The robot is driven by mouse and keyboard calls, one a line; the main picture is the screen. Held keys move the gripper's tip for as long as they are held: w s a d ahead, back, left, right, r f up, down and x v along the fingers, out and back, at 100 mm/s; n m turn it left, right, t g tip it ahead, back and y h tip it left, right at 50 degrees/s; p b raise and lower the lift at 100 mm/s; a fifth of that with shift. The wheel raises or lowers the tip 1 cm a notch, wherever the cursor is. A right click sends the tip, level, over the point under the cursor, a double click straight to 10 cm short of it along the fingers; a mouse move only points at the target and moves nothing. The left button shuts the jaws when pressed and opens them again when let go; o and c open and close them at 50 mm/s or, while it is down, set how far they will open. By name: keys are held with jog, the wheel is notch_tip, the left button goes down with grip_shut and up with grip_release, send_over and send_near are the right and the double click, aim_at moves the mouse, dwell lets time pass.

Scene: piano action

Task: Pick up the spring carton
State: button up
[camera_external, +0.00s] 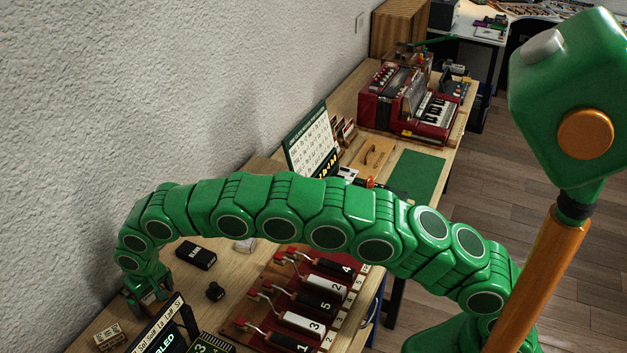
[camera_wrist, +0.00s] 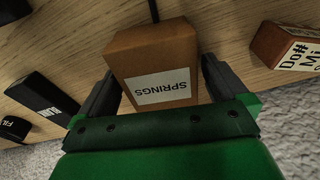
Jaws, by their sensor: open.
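The spring carton (camera_wrist: 152,48) is a brown box with a white label reading SPRINGS, upside down in the wrist view. It sits on the wooden bench at the top centre of that view. My gripper (camera_wrist: 158,80) is open, with one dark finger on each side of the carton's near part. The left finger looks close to the carton's side; I cannot tell whether either finger touches it. In the external view my gripper (camera_external: 150,299) is low over the bench at the lower left, near the wall. I cannot make out the carton there.
A black box (camera_wrist: 44,97) lies left of the carton in the wrist view, and a lettered wooden block (camera_wrist: 288,48) lies to the right.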

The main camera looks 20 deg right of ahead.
jog(key=shift+c, duration=0.3)
jog(key=c, duration=0.9)
jog(key=shift+r, duration=0.1)
